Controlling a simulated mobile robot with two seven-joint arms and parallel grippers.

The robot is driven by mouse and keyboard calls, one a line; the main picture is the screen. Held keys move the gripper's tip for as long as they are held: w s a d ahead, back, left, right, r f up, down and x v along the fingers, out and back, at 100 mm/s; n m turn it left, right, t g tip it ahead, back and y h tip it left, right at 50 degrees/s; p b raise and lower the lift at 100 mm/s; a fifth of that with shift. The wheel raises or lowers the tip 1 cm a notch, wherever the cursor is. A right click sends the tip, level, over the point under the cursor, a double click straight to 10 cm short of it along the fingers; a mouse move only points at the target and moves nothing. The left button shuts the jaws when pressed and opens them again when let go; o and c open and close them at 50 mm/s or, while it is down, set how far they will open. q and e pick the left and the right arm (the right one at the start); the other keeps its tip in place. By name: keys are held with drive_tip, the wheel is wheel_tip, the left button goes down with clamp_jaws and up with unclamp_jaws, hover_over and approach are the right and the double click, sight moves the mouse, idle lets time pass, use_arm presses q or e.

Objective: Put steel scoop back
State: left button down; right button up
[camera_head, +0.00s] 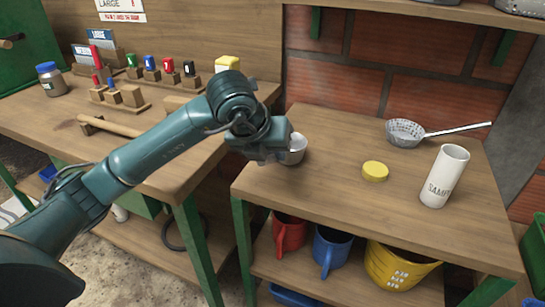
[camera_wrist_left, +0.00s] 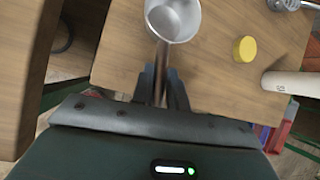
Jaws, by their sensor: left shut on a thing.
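The steel scoop shows its round metal bowl (camera_head: 296,150) at the left part of the small wooden table, beside my left gripper (camera_head: 275,146). In the left wrist view the scoop (camera_wrist_left: 174,18) has its bowl ahead of the fingers. Its brown handle runs back between the two dark fingertips of the left gripper (camera_wrist_left: 162,84), which are shut on it. I cannot tell whether the bowl touches the table top or hangs just above it. The far end of the handle is hidden by the gripper. My right gripper is not in view.
The small table (camera_head: 320,180) also holds a yellow lid (camera_head: 375,171), a white cylinder (camera_head: 445,176) and a strainer (camera_head: 405,133). Red, blue and yellow containers (camera_head: 400,268) stand on its lower shelf. A workbench (camera_head: 150,145) with wooden holders stands at left, across a gap.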

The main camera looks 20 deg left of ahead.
use_arm(q)
drive_tip(key=shift+f, duration=0.65)
drive_tip(key=c, duration=1.4)
unclamp_jaws()
